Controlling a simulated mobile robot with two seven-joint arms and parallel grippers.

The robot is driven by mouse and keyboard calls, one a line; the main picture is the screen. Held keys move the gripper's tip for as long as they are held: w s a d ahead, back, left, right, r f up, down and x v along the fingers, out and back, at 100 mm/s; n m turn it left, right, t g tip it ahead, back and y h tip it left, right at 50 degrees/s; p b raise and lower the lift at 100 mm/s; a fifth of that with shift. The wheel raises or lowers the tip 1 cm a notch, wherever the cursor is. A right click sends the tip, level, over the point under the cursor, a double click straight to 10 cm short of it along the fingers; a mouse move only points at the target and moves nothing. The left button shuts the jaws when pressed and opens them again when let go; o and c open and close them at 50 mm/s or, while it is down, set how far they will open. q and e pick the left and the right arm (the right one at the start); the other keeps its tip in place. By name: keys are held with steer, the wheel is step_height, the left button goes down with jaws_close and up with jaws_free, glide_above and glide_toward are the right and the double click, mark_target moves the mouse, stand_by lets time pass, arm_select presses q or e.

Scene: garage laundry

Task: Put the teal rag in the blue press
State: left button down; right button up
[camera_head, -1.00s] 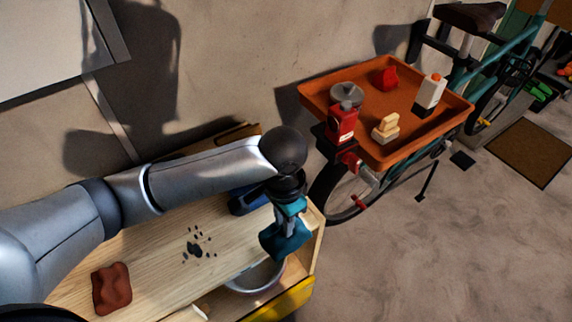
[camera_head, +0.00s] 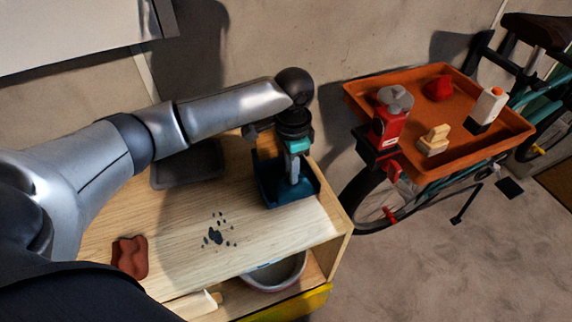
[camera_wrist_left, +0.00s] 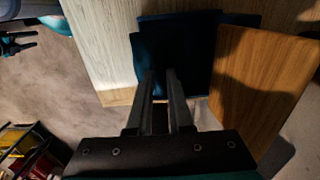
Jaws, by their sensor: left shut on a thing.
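The blue press (camera_head: 270,178) is a dark blue, open-topped shape near the far right corner of the wooden top. My left gripper (camera_head: 294,178) points down into it from above, with its fingers close together. The gripper is shut on the teal rag, but the rag's outline merges with the dark blue of the press, so I cannot tell whether it touches the press floor. In the left wrist view, the fingers (camera_wrist_left: 160,95) reach over a dark blue surface and the rag is not clearly separate. My right gripper is out of view.
A dark grey tray (camera_head: 188,170) lies left of the press. A red-brown cloth (camera_head: 130,257) and dark spots (camera_head: 216,236) are on the wooden top (camera_head: 180,215). A bowl (camera_head: 276,272) sits below. An orange tray (camera_head: 490,143) with several items is on a bicycle at right.

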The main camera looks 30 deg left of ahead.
arm_select(q)
steer(key=shift+w+a+f+b, duration=0.25)
steer(key=shift+w+a+f, duration=0.05)
steer(key=shift+w+a, duration=0.3)
steer(key=shift+w+a+f+b, duration=0.25)
steer(key=shift+w+a, duration=0.2)
steer(key=shift+a, duration=0.15)
steer(key=shift+f, duration=0.25)
steer(key=c, duration=1.1)
jaws_free()
steer(key=shift+f, duration=0.15)
steer(key=shift+r, duration=0.2)
step_height(320, 180, up, 12)
steer(key=p, duration=0.3)
